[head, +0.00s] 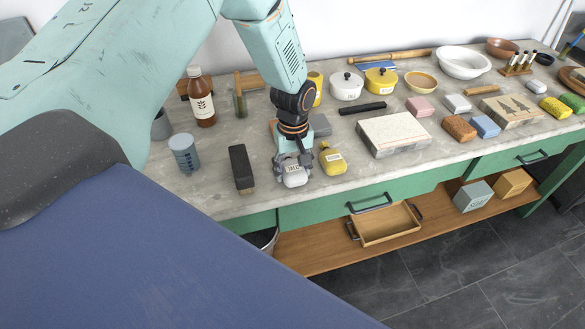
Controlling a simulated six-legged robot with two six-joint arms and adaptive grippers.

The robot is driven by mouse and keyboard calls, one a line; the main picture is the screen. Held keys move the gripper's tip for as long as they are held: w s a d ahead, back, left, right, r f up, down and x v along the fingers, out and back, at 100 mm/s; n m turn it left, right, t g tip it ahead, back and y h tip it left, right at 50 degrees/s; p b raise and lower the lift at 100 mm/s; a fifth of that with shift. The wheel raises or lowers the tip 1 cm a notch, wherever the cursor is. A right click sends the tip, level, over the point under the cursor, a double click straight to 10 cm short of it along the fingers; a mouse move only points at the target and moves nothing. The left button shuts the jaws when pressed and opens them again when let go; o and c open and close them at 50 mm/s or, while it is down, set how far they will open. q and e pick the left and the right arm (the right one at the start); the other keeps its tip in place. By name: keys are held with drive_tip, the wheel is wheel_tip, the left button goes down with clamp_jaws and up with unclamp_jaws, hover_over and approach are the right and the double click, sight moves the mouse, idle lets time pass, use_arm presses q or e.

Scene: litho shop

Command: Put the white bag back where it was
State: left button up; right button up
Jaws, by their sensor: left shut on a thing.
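The white bag (295,177) is small, with a printed label, and is at the front part of the grey stone worktop (300,203). My left gripper (293,168) comes down from above and is shut on the white bag. The fingers cover part of the bag. I cannot tell whether its underside touches the worktop. A yellow bag (333,160) stands close on its right. My right gripper is not in view.
A grey block (320,125) is behind the bags. A pale stone slab (393,135) lies to the right. The front edge is close.

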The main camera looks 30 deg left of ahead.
sight(294, 166)
use_arm(q)
drive_tip(key=o, duration=0.8)
drive_tip(key=shift+d, duration=0.15)
drive_tip(key=o, duration=0.3)
drive_tip(key=shift+w+d, duration=0.1)
drive_tip(key=shift+d, duration=0.15)
drive_tip(key=shift+o, duration=0.6)
drive_tip(key=shift+a, duration=0.35)
wheel_tip(294, 166, up, 12)
drive_tip(key=shift+d, duration=0.15)
drive_tip(key=shift+r, duration=0.1)
